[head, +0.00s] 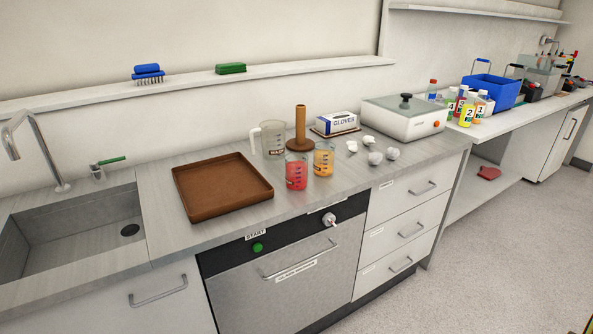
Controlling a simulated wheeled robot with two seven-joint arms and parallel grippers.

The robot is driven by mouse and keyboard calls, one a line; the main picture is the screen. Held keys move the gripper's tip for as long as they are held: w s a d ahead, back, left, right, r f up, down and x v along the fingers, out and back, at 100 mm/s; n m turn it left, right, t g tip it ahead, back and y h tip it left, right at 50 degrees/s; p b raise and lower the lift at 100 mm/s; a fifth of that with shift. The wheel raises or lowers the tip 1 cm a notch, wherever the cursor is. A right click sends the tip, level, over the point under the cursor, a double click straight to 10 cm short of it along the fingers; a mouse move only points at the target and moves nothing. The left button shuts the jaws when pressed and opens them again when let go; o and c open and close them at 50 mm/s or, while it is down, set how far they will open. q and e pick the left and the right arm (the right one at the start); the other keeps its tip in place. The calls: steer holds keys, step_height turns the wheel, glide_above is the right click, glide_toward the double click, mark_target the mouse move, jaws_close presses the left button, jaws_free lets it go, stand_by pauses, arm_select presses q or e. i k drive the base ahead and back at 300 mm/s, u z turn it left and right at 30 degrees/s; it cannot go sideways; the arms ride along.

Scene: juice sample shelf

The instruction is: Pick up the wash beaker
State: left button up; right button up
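A clear beaker with a white handle (273,136) stands upright on the counter near the wall, left of a brown wooden post. It has a small dark-lettered label low on its front, too small to read surely; it seems to be the wash beaker. It looks empty. In front of it stand a beaker of red liquid (296,174) and a beaker of orange liquid (323,160), both graduated. Neither of my grippers shows in the head view.
A brown tray (222,188) lies left of the beakers, beside the sink (80,222). The wooden post (301,128), a glove box (336,122), crumpled white pieces (375,158) and a white lidded machine (405,118) stand right. Several bottles and a blue crate (491,90) are farther right.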

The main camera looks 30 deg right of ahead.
mark_target(295, 162)
steer(key=k, duration=1.2)
steer(key=z, duration=0.7)
steer(key=i, duration=0.5)
steer(key=z, duration=0.55)
steer(key=i, duration=0.9)
steer(key=u, duration=1)
steer(key=i, duration=0.65)
steer(key=u, duration=0.7)
